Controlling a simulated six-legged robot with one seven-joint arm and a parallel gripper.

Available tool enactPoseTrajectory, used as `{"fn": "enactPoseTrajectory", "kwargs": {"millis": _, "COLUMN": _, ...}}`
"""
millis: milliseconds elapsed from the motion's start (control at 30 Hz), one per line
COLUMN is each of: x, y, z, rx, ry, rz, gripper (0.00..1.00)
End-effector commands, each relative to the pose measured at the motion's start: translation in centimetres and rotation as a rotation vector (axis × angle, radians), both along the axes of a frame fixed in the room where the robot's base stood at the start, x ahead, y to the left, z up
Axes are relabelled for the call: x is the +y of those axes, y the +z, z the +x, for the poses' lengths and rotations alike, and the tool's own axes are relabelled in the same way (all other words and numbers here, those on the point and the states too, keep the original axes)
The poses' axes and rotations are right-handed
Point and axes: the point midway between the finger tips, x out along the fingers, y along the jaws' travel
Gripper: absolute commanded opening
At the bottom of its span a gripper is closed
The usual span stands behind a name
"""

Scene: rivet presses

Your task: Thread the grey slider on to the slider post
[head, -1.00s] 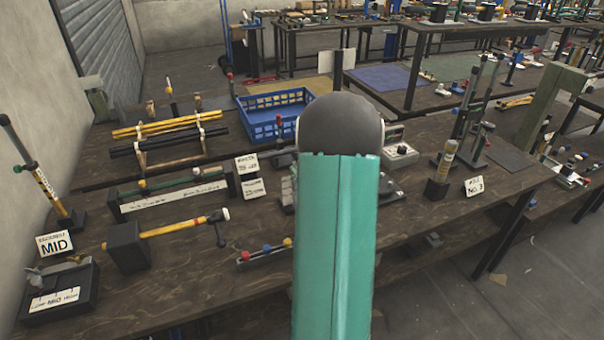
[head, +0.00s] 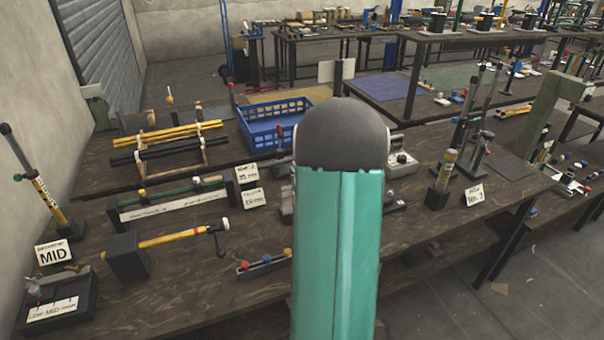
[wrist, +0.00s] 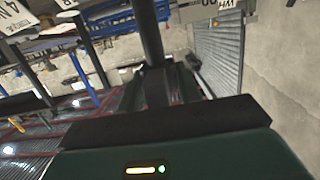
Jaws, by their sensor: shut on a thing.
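In the wrist view my gripper (wrist: 157,68) has its dark jaws close together, shut on a dark thing. A dark upright rod (wrist: 151,30) rises from between the jaws. I cannot tell whether this is the grey slider or a post behind it. In the head view my green arm link covers the middle and hides my gripper. A slanted-looking post (head: 31,178) with a dark top and yellow lower part stands at the far left behind a MID card (head: 54,253). I cannot tell for sure whether it is the slider post. No grey slider can be made out clearly.
The wooden bench holds a crank fixture (head: 165,243), a rail with coloured knobs (head: 264,263), a rod rack (head: 168,148) and a blue crate (head: 268,131). Upright posts (head: 441,175) stand at the right.

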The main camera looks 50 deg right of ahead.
Motion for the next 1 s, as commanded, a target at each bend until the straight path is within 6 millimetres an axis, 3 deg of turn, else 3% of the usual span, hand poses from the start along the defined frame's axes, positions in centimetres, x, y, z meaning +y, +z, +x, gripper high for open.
{"fn": "enactPoseTrajectory", "kwargs": {"millis": 1000, "x": 0.0, "y": 3.1, "z": 0.0, "rx": 0.0, "ry": 0.0, "rz": 0.0, "gripper": 0.12}}
